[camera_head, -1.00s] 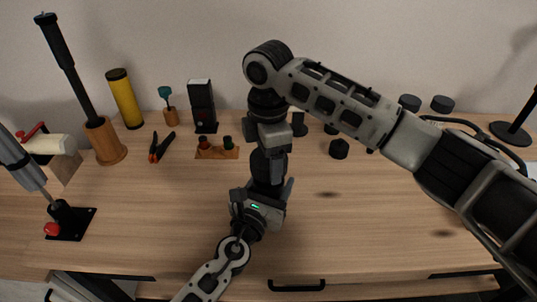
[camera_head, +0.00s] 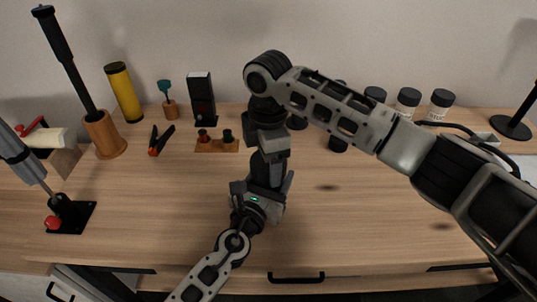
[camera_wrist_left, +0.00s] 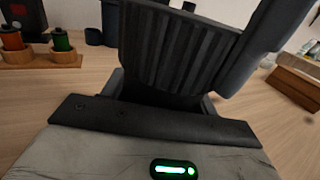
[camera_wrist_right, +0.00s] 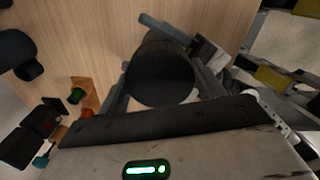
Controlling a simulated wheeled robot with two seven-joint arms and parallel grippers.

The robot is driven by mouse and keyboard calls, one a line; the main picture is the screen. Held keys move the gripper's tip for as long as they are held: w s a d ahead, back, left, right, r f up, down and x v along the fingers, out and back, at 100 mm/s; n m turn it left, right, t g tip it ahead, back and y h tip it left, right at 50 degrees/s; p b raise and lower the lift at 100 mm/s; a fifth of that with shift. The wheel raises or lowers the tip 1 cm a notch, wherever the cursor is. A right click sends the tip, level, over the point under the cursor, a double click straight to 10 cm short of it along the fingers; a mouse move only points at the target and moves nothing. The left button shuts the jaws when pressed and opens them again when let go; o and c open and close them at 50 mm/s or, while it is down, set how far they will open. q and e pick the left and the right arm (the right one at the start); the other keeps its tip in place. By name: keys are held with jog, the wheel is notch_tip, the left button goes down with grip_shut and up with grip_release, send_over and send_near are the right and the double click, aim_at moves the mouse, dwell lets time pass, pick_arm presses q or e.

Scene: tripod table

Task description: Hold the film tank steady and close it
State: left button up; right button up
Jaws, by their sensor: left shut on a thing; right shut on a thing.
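The film tank (camera_head: 265,172) is a black cylinder, upright on or just above the table, between my two grippers in the head view. My left gripper (camera_head: 264,188) is shut on the tank from the front, low down. My right gripper (camera_head: 268,150) comes down from above and is shut on the tank's top part. In the right wrist view a dark round top (camera_wrist_right: 160,80) sits between the fingers. In the left wrist view a ribbed dark surface (camera_wrist_left: 175,50) fills the space between the fingers. Whether lid and body meet is hidden.
Several dark-capped bottles (camera_head: 407,102) stand at the back right, partly behind my right arm. The table front is clear.

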jog(key=shift+f, duration=0.6)
dwell(0.5)
pick_arm(q)
grip_shut()
pick_arm(e)
jog(key=m, duration=0.8)
jog(key=shift+a, duration=0.1)
jog(key=m, duration=0.5)
jog(key=shift+f, duration=0.1)
jog(key=m, duration=0.3)
jog(key=shift+s+m, duration=0.1)
jog(key=shift+m, duration=0.2)
jog(key=m, duration=0.4)
jog(key=shift+m, duration=0.3)
